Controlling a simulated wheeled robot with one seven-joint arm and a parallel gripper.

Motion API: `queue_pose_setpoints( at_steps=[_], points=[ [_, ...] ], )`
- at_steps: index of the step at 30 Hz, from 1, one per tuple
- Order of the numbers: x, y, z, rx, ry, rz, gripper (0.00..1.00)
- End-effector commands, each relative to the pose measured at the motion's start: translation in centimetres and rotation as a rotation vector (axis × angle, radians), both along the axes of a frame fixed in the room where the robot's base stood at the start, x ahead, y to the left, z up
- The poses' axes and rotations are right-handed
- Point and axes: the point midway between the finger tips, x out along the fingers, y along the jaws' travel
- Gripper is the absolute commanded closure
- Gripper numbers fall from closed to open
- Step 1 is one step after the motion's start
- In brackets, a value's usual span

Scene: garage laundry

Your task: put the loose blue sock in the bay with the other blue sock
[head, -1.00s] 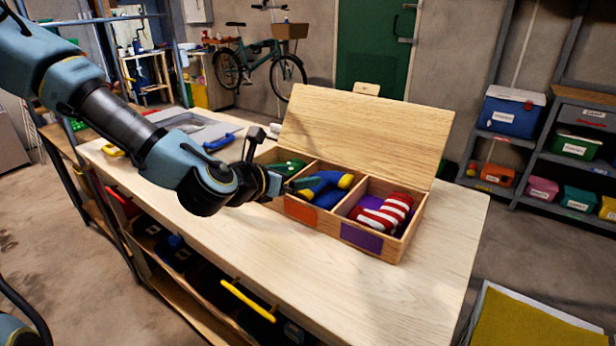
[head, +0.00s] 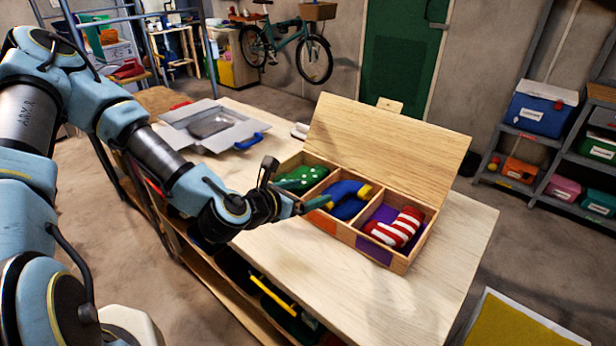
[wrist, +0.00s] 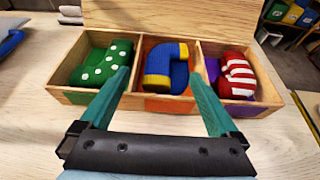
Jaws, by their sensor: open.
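A wooden box (head: 408,262) with three bays stands on the workbench, its lid raised. Blue sock material with yellow ends (head: 347,196) lies in the middle, orange-marked bay; it also shows in the wrist view (wrist: 178,72). I cannot tell whether this is one sock or two overlapping. A green sock with white dots (head: 300,178) lies in the left bay, and a red-and-white striped sock (head: 398,228) in the right, purple-marked bay. My gripper (head: 311,204) is open and empty at the box's front side, its fingers (wrist: 159,76) spread in front of the middle bay.
A grey open case (head: 210,125) with a blue handle lies on the bench (head: 400,310) behind my arm. A small white item (head: 300,131) is behind the box. The bench is clear in front of and right of the box. No loose blue sock shows outside the box.

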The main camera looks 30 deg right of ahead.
Motion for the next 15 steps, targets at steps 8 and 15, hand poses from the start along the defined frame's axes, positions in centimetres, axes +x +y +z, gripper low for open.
queue_pose_setpoints(
  at_steps=[8,15],
  points=[
    [-0.37,0.31,0.07,0.001,0.000,-0.002,0.03],
    [-0.21,0.62,-0.22,0.028,-0.031,-0.024,0.03]
  ],
)
